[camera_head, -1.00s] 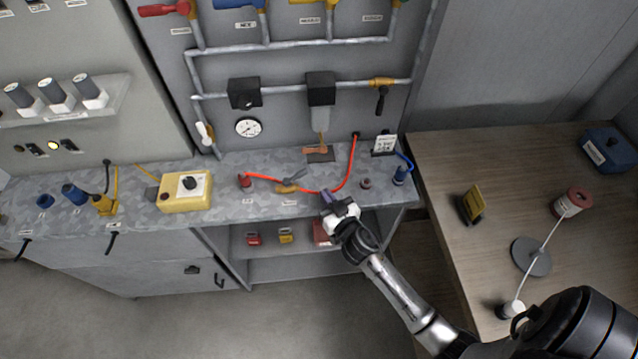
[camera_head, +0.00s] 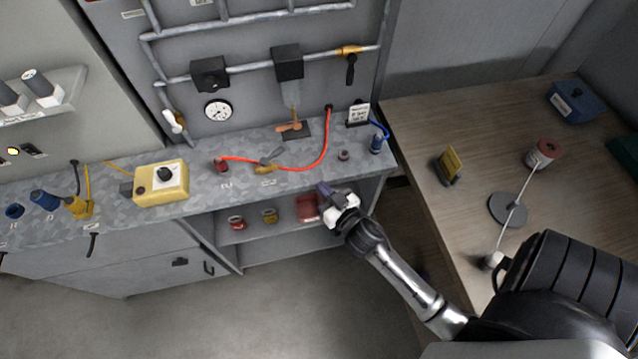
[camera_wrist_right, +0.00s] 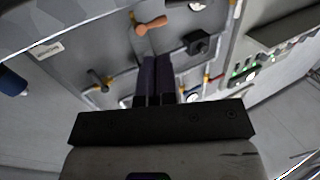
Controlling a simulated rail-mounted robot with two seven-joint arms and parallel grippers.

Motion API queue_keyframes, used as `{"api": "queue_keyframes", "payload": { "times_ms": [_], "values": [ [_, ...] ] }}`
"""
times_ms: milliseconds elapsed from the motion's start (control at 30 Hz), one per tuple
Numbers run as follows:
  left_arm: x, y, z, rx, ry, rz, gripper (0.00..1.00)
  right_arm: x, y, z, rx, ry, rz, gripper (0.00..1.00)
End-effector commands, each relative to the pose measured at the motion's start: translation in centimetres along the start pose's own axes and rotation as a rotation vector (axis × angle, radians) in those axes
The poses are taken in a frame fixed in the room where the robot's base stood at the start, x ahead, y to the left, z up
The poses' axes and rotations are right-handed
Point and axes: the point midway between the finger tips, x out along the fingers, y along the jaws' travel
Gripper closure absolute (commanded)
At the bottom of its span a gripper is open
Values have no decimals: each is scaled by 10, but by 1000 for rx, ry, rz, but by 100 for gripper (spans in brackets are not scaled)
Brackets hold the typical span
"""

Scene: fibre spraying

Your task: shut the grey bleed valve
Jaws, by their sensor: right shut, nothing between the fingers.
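A valve with a grey lever and brass-yellow body (camera_head: 267,166) sits on the grey worktop, in line with a red hose (camera_head: 327,140); it looks like the grey bleed valve. I cannot tell its lever setting surely. My right gripper (camera_head: 322,187) is at the worktop's front edge, to the right of the valve and nearer the camera, apart from it. Its dark fingers are together and empty, as the right wrist view also shows (camera_wrist_right: 155,72). I cannot surely pick out the grey valve in that view. My left gripper is not in view.
A copper-coloured handle (camera_head: 288,127) stands behind the valve, below a black unit (camera_head: 288,63) on the pipe panel. A yellow box (camera_head: 161,183) sits to the left. A shelf below holds red and yellow items. A wooden table (camera_head: 420,125) is at right.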

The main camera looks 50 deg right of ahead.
Motion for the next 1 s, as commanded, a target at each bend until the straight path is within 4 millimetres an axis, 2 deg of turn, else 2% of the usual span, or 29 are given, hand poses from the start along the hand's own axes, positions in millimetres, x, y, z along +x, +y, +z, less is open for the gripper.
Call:
{"api": "queue_keyframes", "payload": {
  "times_ms": [33,167,267,367,600,800,1000],
  "values": [
    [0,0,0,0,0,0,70,-1,0,0,0,-7,6,100],
    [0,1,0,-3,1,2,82,-9,5,2,-7,-75,58,100],
    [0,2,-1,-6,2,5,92,-23,8,6,-19,-189,112,100],
    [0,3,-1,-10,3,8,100,-45,5,16,-37,-359,142,100],
    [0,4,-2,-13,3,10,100,-120,-23,38,-120,-818,27,100],
    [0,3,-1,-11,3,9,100,-180,-47,41,-206,-1092,-162,100],
    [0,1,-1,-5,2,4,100,-211,-58,38,-257,-1215,-283,100]
  ]
}}
